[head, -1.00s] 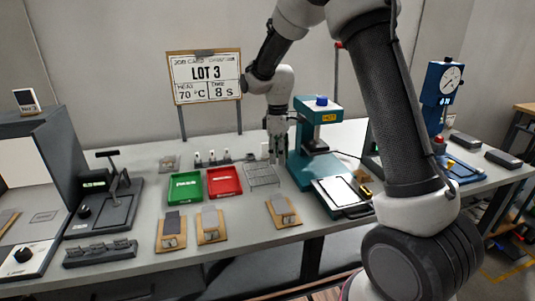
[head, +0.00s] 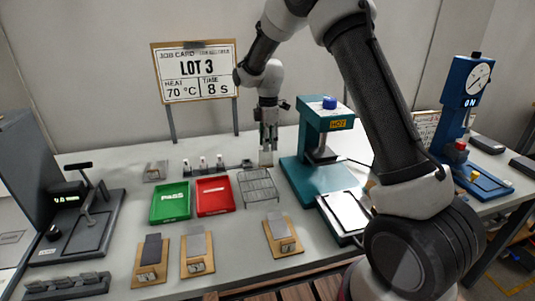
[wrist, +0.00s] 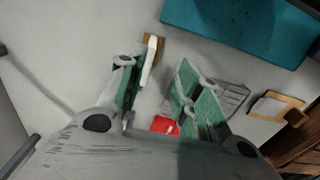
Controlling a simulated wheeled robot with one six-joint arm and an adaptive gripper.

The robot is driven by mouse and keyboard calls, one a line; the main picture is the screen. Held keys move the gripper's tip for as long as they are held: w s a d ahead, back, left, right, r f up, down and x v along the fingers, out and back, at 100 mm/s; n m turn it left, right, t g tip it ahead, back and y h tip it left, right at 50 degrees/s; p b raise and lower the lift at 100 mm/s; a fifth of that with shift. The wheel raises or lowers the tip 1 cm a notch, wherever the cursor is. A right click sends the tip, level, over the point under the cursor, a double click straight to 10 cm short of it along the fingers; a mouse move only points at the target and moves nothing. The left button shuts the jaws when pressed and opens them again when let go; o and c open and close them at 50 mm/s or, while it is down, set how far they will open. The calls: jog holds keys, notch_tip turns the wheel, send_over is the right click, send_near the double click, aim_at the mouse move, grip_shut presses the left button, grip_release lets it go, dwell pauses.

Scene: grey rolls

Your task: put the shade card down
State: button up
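A pale narrow card, apparently the shade card (wrist: 149,62), has a brown wooden piece (wrist: 156,42) beside it in the wrist view. In the head view the pale card (head: 265,158) shows small under my fingers, behind the wire rack. My gripper (head: 268,143) points down over this spot. In the wrist view my gripper (wrist: 158,98) has its green-padded fingers apart. The card shows in the gap, nearer the left finger; I cannot tell if it touches that finger. Its lower part is partly hidden.
The wire rack (head: 258,188) lies in front. The red tray (head: 215,196) and green PASS tray (head: 170,202) are to its left. The teal hot press (head: 318,150) stands close at right. Wooden boards with grey samples (head: 197,252) lie along the front.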

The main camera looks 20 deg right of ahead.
aim_at(266, 164)
jog(key=shift+w+d+f, duration=0.1)
jog(key=shift+w+f, duration=0.1)
jog(key=shift+f, duration=0.4)
jog(key=shift+w+d+f, duration=0.1)
jog(key=shift+w+f, duration=0.1)
jog(key=shift+f, duration=0.35)
jog(key=f, duration=0.3)
jog(key=a+f, duration=0.1)
jog(key=f, duration=0.1)
jog(key=shift+w+f, duration=0.3)
jog(key=shift+w, duration=0.1)
grip_shut()
